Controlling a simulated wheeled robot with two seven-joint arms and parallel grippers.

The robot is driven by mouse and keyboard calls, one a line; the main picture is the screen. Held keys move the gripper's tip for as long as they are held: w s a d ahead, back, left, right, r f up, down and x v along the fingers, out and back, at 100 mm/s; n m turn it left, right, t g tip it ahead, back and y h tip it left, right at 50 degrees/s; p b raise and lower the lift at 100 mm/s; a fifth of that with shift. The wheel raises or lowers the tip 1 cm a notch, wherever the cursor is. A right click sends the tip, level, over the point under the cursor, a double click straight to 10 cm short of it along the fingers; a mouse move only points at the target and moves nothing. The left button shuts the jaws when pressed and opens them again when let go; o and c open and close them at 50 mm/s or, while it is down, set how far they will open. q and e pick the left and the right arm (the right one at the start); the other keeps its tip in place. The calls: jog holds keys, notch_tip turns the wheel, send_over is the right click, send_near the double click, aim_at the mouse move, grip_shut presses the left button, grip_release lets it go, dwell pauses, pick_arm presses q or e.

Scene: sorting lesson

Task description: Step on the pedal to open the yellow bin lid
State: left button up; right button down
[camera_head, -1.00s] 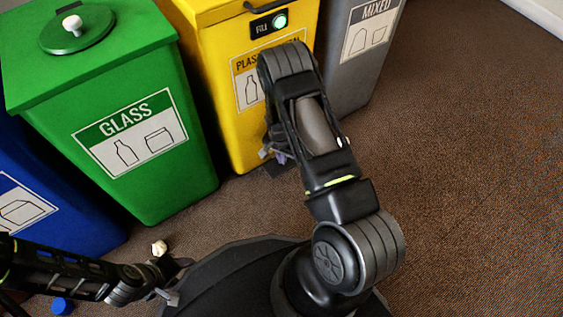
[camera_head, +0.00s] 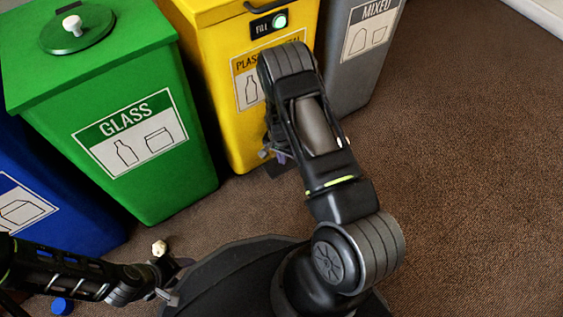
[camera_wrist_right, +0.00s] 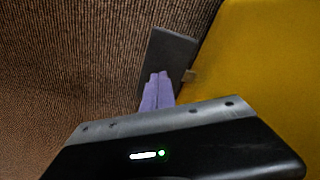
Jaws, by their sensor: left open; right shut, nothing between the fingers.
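The yellow bin (camera_head: 225,100) stands at the middle top of the head view, with a black handle (camera_head: 262,5) at its cut-off top. Its lid looks down, as far as it shows. The dark flat pedal (camera_wrist_right: 168,52) sticks out at the bin's foot in the right wrist view, and its edge shows in the head view (camera_head: 277,169). My right gripper (camera_wrist_right: 158,78) is shut and empty, its purple fingertips over the pedal; I cannot tell whether they touch it. My left gripper (camera_head: 180,280) is open and empty at the lower left.
A green glass bin (camera_head: 150,190) and a blue bin (camera_head: 75,220) stand to the left, a grey mixed bin (camera_head: 350,85) to the right. A crumpled pale piece (camera_head: 159,248) and a blue cap (camera_head: 62,306) lie on the floor. The carpet at right is clear.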

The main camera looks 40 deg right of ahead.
jog(key=shift+f, duration=0.1)
notch_tip(320, 180, down, 3)
jog(key=b, duration=0.2)
jog(key=shift+b, duration=0.35)
notch_tip(320, 180, down, 2)
jog(key=shift+b, duration=0.55)
notch_tip(320, 180, up, 9)
jog(key=p, duration=0.7)
jog(key=shift+r, duration=0.2)
